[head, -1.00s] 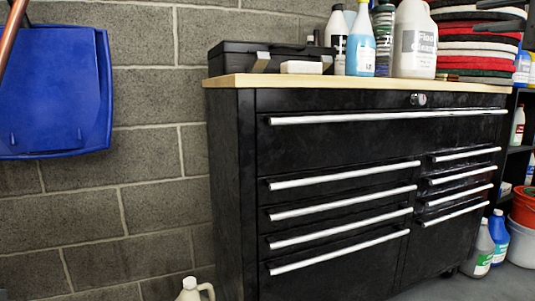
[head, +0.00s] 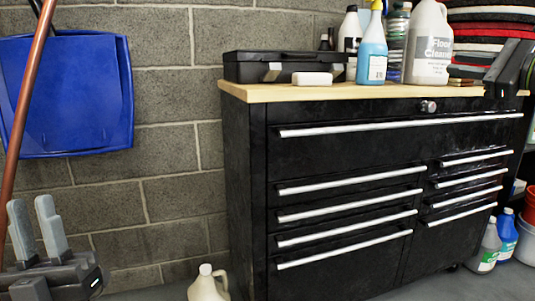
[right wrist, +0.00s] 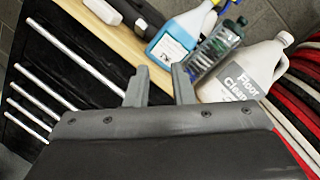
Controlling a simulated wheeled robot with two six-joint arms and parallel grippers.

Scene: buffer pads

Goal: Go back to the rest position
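My left gripper (head: 32,208) is low at the left of the head view, its two grey fingers pointing up with a gap between them and nothing held. My right gripper (head: 513,62) is at the right edge of the head view, in front of the right end of the cabinet top. In the right wrist view its two fingers (right wrist: 160,80) stand apart with nothing between them. The stack of red, black and white buffer pads (head: 478,28) sits on the right end of the wooden top, partly hidden by my right gripper.
The black drawer cabinet (head: 345,160) has a wooden top (head: 290,92) bearing a black case (head: 262,68), a blue spray bottle (head: 372,52) and a floor cleaner jug (head: 428,48). A blue dustpan (head: 70,95) hangs at left. A cream jug (head: 207,287) stands on the floor.

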